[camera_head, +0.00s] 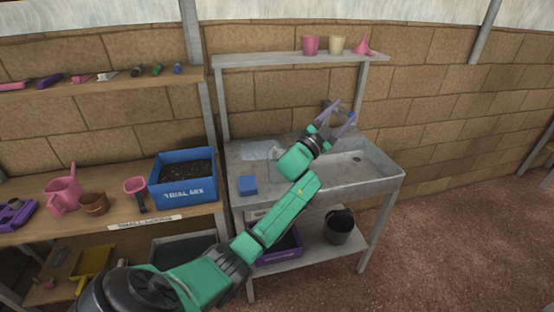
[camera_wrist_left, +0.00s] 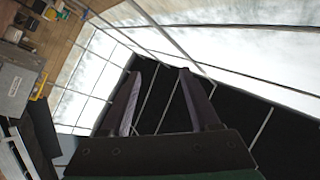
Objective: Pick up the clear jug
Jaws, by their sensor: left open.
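I cannot make out a clear jug for certain. A pale see-through shape (camera_head: 260,150) lies on the left of the grey metal sink bench; its form is too faint to tell. My left gripper (camera_head: 344,110) is raised above the back right of this bench, right of the pale shape and apart from it. Its two purple fingers are spread and empty, also in the left wrist view (camera_wrist_left: 160,72). My left forearm hides part of the bench. My right gripper does not show.
A blue block (camera_head: 248,186) sits at the bench's front left. Pink and cream cups line the shelf (camera_head: 290,59) above. On the wooden bench at left stand a blue soil box (camera_head: 183,196) and a pink watering can (camera_head: 63,194). A dark bucket (camera_head: 339,227) stands below.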

